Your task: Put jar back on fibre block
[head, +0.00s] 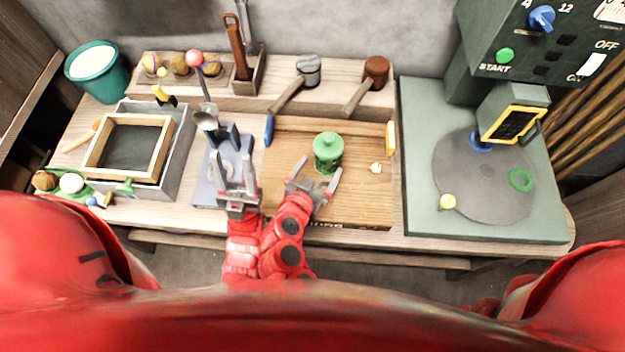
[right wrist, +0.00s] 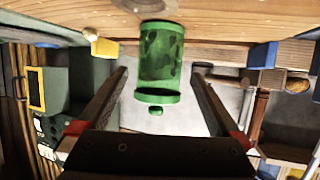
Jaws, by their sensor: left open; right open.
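A green lidded jar (head: 327,150) with a knob on its lid stands upright on the wooden board (head: 290,200) in the middle of the bench. In the right wrist view the jar (right wrist: 161,55) appears upside down, between the lines of the two fingers. My right gripper (head: 318,170) is open at the jar's near side; I cannot tell whether a finger touches it. My left gripper (head: 236,172) is open and empty over the grey-blue stand, left of the board. I cannot clearly pick out a fibre block; the board is the surface under the jar.
A small cream lump (head: 376,168) lies right of the jar. A blue piece (head: 268,130) and a yellow piece (head: 390,138) stand at the board's sides. Mallets (head: 307,72) lie behind. A green machine (head: 425,215) bounds the right, a framed tray (head: 165,180) the left.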

